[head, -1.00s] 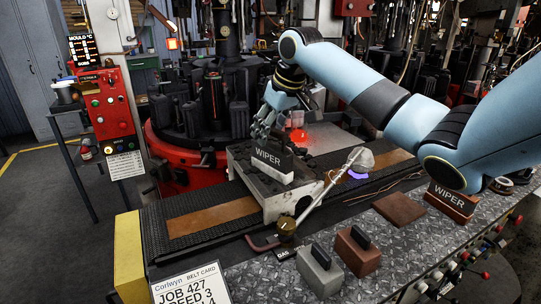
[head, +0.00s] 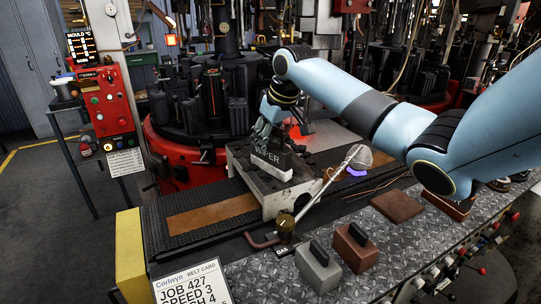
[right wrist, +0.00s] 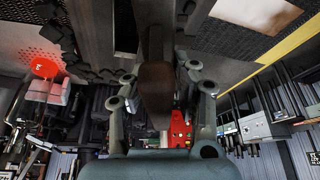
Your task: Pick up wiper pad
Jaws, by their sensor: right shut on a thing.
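My right gripper (head: 268,138) comes down from above and is shut on the pad's upper part. In the right wrist view a dark brown piece (right wrist: 157,85) stands between the fingers. I cannot tell whether the pad touches the block. My left gripper is not in view.
A grey handled block (head: 320,270) and a brown handled block (head: 355,248) stand on the tread-plate bench. A brown flat pad (head: 397,206) lies further right. A red control box (head: 104,108) is at left.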

